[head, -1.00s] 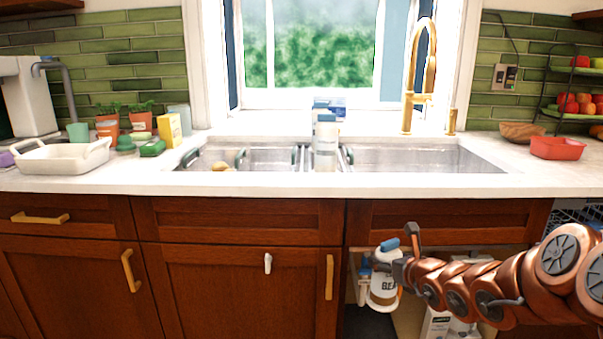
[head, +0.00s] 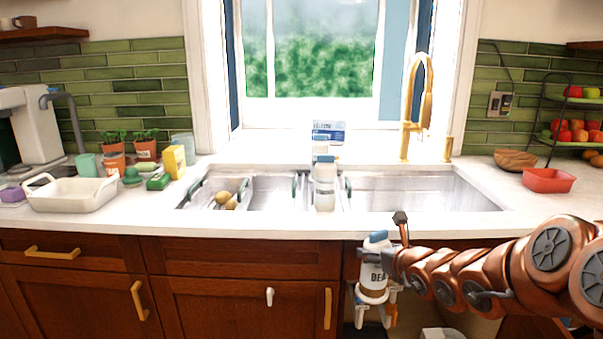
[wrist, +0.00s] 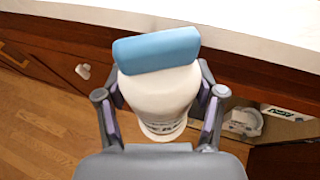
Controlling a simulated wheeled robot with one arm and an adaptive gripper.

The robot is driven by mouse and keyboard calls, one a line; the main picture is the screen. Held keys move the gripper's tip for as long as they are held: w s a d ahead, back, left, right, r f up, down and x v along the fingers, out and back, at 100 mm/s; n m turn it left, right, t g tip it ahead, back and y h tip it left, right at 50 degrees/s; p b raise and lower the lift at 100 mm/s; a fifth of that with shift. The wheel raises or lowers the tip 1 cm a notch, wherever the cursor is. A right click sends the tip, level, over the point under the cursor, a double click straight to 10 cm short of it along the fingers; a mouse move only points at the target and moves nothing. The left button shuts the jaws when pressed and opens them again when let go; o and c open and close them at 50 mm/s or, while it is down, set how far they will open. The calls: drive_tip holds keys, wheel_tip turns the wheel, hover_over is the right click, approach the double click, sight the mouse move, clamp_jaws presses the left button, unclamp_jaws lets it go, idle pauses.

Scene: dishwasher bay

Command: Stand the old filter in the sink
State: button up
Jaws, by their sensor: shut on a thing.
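The old filter (head: 374,274) is a white canister with a blue cap and a dark-lettered label, partly readable as "DEA". My gripper (head: 388,262) is shut on it and holds it roughly upright in front of the cabinets, below the counter edge. The sink (head: 415,190) is a steel double basin set in the counter, above and behind the held filter. Its right basin looks empty.
A similar white blue-capped canister (head: 325,186) stands near the sink's divider, with a box (head: 328,131) behind it. A rack with potato-like items (head: 226,200) is in the left basin. A gold faucet (head: 410,110) rises behind the right basin. The counter edge (head: 430,225) lies above the filter.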

wheel_tip(320, 180, up, 17)
drive_tip(key=p, duration=1.5)
drive_tip(key=shift+f, duration=0.2)
drive_tip(key=shift+d, duration=0.15)
